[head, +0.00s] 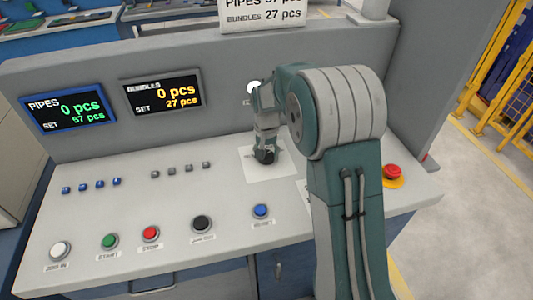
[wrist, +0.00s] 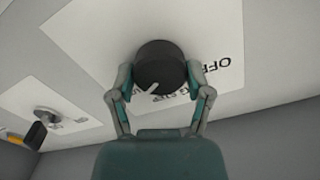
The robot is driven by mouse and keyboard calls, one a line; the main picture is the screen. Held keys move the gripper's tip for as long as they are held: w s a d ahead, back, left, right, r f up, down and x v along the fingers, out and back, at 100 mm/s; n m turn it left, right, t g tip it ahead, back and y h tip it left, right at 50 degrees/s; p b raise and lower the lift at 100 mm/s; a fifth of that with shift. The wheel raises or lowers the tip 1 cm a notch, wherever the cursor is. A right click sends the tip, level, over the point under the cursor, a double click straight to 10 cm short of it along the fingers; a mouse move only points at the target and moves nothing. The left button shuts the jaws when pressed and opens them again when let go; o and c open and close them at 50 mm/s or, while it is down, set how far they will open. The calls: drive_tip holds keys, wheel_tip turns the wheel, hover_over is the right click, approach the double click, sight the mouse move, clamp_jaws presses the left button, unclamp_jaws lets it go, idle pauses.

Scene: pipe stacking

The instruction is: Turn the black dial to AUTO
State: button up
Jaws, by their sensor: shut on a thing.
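The black dial (wrist: 158,64) is a round knob on a white label plate (wrist: 92,38) in the wrist view. My gripper (wrist: 160,85) has a finger on each side of the dial and is shut on it. A light pointer mark on the dial aims down and to the left in that view. The word OFF shows to the right of the dial; other lettering below it is partly covered by the dial and fingers. In the head view my gripper (head: 265,152) reaches down to the white plate (head: 268,172) on the console, and the dial is mostly hidden there.
The console (head: 130,215) carries white, green, red, black and blue buttons along its front. A red emergency button (head: 392,172) sits at the right. Two displays (head: 68,112) (head: 162,92) stand on the back panel. Another knob on a white plate (wrist: 48,115) shows in the wrist view.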

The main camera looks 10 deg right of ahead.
drive_tip(key=o, duration=1.1)
drive_tip(key=shift+f, duration=0.15)
drive_tip(key=shift+o, duration=0.2)
drive_tip(key=shift+a, duration=0.1)
wheel_tip(320, 180, up, 12)
